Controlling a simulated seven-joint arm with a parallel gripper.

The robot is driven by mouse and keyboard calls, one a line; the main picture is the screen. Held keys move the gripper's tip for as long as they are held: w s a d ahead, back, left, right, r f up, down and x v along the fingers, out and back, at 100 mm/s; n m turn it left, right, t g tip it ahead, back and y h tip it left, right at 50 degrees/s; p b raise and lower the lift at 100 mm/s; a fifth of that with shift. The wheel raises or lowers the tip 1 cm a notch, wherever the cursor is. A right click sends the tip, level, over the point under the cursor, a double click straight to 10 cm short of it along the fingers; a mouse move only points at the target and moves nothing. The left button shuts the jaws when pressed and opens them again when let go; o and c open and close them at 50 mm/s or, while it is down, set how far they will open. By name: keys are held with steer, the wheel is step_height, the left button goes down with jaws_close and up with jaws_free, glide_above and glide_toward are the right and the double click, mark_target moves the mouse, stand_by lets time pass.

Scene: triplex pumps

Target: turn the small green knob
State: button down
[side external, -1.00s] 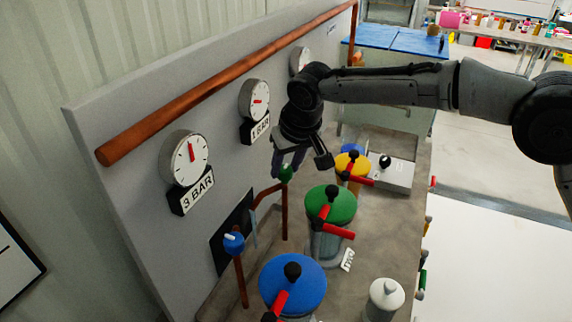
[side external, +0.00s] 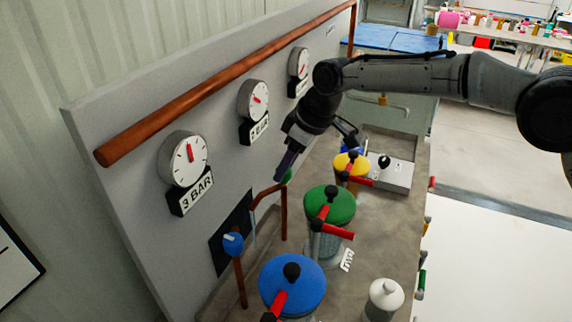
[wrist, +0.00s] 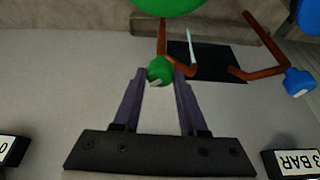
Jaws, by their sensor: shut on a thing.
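The small green knob sits on top of a copper pipe (side external: 284,212) in front of the grey panel. In the wrist view the small green knob (wrist: 159,69) is between the two purple fingertips, with a pale mark on its face. My gripper (wrist: 160,76) is shut on it. In the side view my gripper (side external: 287,171) reaches down to the knob at a tilt, and its finger hides most of the knob (side external: 288,176).
A large green-lidded pump (side external: 330,204) stands just right of the knob, between blue (side external: 292,283) and yellow (side external: 352,164) ones. A blue knob (side external: 233,243) is nearer. Gauges (side external: 185,159) line the grey panel (side external: 120,130); a copper rail (side external: 215,90) runs above them.

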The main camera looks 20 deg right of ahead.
steer(key=n, duration=0.2)
steer(key=n+g+y, duration=0.1)
steer(key=n, duration=0.1)
steer(key=shift+w+d+n+g, duration=0.1)
steer(key=shift+w+n+g, duration=0.05)
steer(key=shift+n+g, duration=0.15)
steer(key=shift+w+n+g, duration=0.1)
steer(key=shift+n+g, duration=0.8)
steer(key=shift+n, duration=1.4)
steer(key=shift+c, duration=2.2)
jaws_free()
steer(key=v, duration=1.2)
steer(key=shift+d, duration=0.2)
